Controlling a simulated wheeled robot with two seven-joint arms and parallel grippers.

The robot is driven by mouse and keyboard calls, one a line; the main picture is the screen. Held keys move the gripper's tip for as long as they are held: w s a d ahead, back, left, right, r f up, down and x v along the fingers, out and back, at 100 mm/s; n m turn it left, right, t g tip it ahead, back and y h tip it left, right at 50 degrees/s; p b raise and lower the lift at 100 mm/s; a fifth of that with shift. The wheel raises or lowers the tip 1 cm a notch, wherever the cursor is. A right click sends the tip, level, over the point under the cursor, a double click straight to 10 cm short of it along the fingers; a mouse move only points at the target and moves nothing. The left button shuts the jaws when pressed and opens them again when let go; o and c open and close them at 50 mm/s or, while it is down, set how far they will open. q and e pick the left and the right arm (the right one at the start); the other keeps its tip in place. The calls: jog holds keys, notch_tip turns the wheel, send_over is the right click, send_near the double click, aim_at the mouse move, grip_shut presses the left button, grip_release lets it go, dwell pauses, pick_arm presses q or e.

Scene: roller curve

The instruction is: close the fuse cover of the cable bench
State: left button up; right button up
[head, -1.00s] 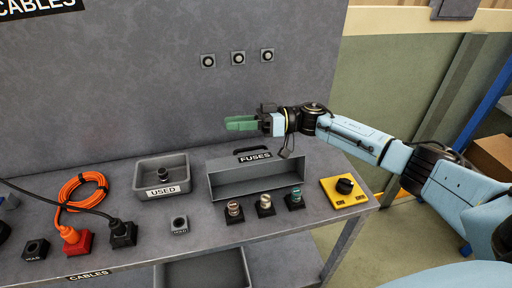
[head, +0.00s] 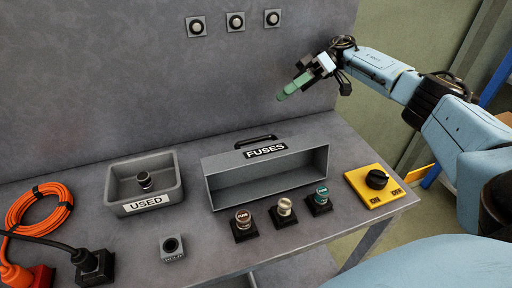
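The grey fuse box (head: 222,193) stands on the bench, with its inside open to view and apparently empty. A panel along its top carries the FUSES label (head: 265,151) and a black handle (head: 256,141). I cannot tell exactly how this cover is hinged. My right gripper (head: 284,95) is raised above and behind the box, in front of the grey back wall and apart from the cover. Its green fingers lie together with nothing between them. My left gripper is out of view.
Three fuses in black holders (head: 283,210) stand in front of the box. A yellow switch block (head: 373,186) is at right, a USED tray (head: 112,196) at left holding a small dark piece. An orange cable (head: 40,205) lies far left. The space above the box is free.

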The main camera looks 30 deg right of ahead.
jog(key=b, duration=0.8)
send_near(263, 137)
jog(key=shift+w+a+f, duration=0.1)
jog(key=shift+a+f, duration=0.2)
jog(key=shift+a, duration=0.3)
jog(key=shift+w+a+f, duration=0.1)
jog(key=shift+a+f, duration=0.2)
jog(key=shift+a, duration=0.25)
jog(key=b+x, duration=0.1)
jog(key=x, duration=0.5)
jog(key=shift+s, duration=0.2)
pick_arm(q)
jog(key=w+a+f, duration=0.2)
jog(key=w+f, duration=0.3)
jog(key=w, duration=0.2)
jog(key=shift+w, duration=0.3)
pick_arm(e)
jog(key=shift+x, duration=0.75)
jog(key=shift+c, duration=0.2)
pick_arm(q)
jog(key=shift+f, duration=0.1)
pick_arm(e)
grip_shut()
